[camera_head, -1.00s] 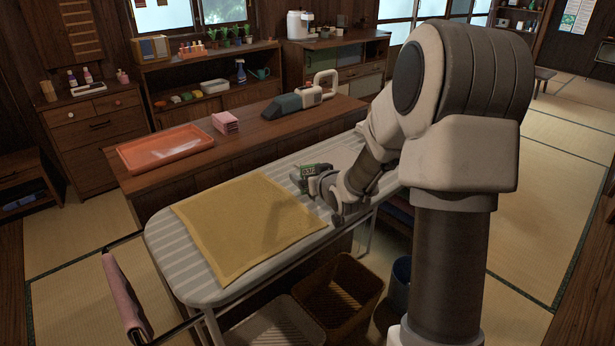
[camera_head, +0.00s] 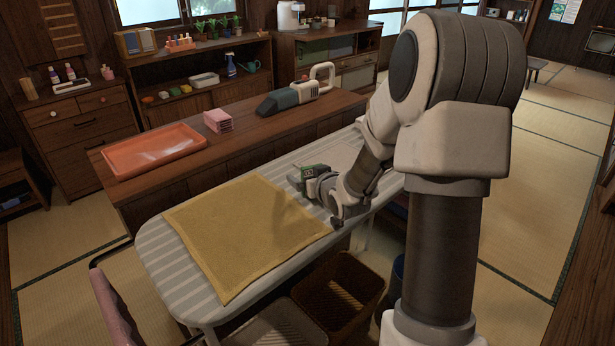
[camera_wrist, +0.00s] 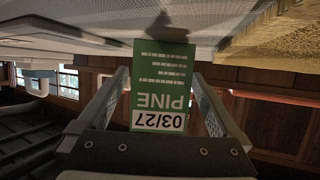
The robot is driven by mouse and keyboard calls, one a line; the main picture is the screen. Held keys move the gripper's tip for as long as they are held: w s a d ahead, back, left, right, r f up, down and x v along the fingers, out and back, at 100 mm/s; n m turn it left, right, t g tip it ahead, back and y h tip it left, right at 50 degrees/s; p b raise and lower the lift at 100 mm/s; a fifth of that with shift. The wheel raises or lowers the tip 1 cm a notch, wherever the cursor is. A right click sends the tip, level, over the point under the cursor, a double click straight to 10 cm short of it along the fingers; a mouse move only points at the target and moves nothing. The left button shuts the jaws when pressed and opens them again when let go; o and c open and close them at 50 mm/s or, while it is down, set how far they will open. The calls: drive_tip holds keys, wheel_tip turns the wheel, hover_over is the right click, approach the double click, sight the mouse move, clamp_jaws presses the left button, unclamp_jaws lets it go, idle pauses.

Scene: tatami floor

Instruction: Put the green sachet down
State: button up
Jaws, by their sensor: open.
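The green sachet (camera_wrist: 160,85), with white print reading "PINE" and "03/27", stands between the fingers of my gripper (camera_wrist: 163,95) in the wrist view, which looks upside down. The fingers are open, one on each side of it. Its far edge is close to the striped ironing board (camera_head: 165,255); I cannot tell whether it touches. In the head view my gripper (camera_head: 307,182) is low over the board, right of the yellow cloth (camera_head: 245,225). A little green of the sachet shows there; the rest is hidden.
A wooden counter behind the board holds an orange tray (camera_head: 150,152), a stack of pink packets (camera_head: 218,120) and a handheld vacuum (camera_head: 290,97). Baskets (camera_head: 338,290) stand under the board. The striped board left of the cloth is bare.

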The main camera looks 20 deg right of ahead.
drive_tip(key=shift+w+f, duration=0.15)
drive_tip(key=shift+w, duration=0.2)
drive_tip(key=shift+c, duration=0.3)
